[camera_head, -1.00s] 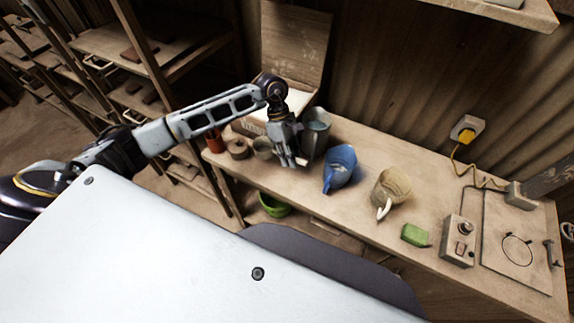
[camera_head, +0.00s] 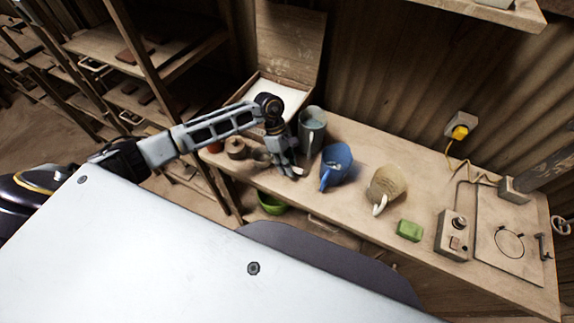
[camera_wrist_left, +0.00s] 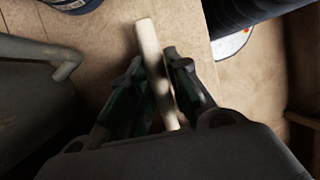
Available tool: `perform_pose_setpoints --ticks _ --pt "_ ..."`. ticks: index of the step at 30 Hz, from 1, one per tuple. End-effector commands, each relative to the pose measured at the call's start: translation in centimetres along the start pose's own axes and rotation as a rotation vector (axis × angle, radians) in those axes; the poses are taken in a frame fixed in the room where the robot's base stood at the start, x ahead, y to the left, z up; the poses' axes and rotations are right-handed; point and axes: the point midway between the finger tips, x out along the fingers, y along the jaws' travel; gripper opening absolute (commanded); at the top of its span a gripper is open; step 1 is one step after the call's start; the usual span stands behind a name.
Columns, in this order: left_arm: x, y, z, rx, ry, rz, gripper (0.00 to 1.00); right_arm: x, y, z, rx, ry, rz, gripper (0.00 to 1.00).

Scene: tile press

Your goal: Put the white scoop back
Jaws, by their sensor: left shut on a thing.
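My left gripper (camera_head: 289,173) is low over the front left part of the bench, left of the blue jug (camera_head: 336,166). In the left wrist view its fingers (camera_wrist_left: 153,65) are shut on a pale, narrow bar that looks like the white scoop (camera_wrist_left: 147,38). The bar sticks out beyond the fingertips; its other end is hidden by the gripper. In the head view only a small white tip shows at the fingers. Whether it touches the bench, I cannot tell. My right gripper is not in view.
A grey jug (camera_head: 312,128) stands close behind my gripper; its handle shows in the left wrist view (camera_wrist_left: 66,66). A beige jug (camera_head: 388,183), green block (camera_head: 409,230) and control box (camera_head: 453,234) are further right. An open box (camera_head: 284,90) with white contents stands behind.

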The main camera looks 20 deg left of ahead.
Motion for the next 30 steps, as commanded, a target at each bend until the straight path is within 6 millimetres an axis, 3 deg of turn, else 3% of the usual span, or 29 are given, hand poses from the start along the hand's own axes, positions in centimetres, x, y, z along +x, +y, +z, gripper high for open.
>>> perform_pose_setpoints --ticks 16,17,21,30 --pt "0.72 0.17 -0.26 0.001 0.000 0.001 0.00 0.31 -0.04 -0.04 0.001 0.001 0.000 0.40" --pt "0.74 0.16 -0.27 0.001 0.000 0.001 0.20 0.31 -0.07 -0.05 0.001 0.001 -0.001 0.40" --pt "0.66 0.14 -0.24 0.001 0.000 0.001 0.38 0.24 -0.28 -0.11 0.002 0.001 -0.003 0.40" --pt "0.65 0.14 -0.24 0.000 0.000 0.001 0.40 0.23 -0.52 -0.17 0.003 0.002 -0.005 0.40"
